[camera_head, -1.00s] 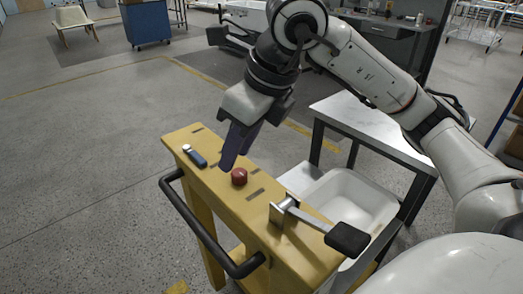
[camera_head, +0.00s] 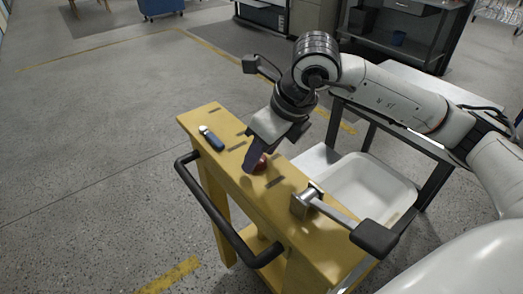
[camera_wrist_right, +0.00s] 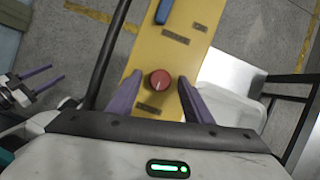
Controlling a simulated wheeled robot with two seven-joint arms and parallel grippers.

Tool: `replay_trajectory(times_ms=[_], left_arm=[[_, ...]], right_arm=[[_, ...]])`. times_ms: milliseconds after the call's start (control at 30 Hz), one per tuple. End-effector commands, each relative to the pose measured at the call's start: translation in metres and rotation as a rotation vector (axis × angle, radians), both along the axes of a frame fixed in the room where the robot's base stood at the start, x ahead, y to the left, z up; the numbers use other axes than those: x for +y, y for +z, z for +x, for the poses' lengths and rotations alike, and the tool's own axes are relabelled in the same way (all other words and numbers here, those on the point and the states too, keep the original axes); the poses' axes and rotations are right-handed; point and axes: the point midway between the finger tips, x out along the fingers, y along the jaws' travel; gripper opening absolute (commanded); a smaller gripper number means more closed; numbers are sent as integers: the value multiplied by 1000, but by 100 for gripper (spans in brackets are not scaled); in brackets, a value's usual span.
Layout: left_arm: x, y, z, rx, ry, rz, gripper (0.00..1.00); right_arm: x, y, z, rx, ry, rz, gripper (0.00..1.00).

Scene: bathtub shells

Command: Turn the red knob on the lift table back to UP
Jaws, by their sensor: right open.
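The red knob (camera_head: 261,165) sits on the yellow top of the lift table (camera_head: 225,170), partly hidden by a finger in the head view. In the right wrist view the knob (camera_wrist_right: 160,80) lies between the two spread purple fingers of my right gripper (camera_wrist_right: 157,98), with a gap on each side. My right gripper (camera_head: 262,158) is open, pointing down over the knob. Small dark labels lie beside the knob, too small to read. The knob's setting cannot be made out. My left gripper (camera_wrist_right: 40,78) shows only in the right wrist view, its purple fingers apart.
A blue-and-white device (camera_head: 212,138) lies on the table's far end. A lever with a black pad (camera_head: 374,238) rises at the near end. A black handle bar (camera_head: 215,215) runs along the left side. A white tub (camera_head: 365,185) stands right of the table.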

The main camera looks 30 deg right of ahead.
Motion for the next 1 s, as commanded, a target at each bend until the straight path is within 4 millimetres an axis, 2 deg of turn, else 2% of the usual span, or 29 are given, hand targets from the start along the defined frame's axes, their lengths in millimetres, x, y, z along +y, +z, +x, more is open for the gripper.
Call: replay_trajectory(times_ms=[267,500,533,767,1000], left_arm=[[0,2,5,-9,1,0,51],[0,4,7,-14,1,0,51],[0,4,7,-14,1,0,51],[0,1,7,-14,1,0,51],[0,-12,5,-10,1,0,51]], right_arm=[[0,-2,1,0,1,0,46],[0,-2,1,-1,1,0,7],[0,-1,1,-1,1,0,5],[0,-2,1,-1,19,0,5],[-1,-3,2,-3,124,1,5]])
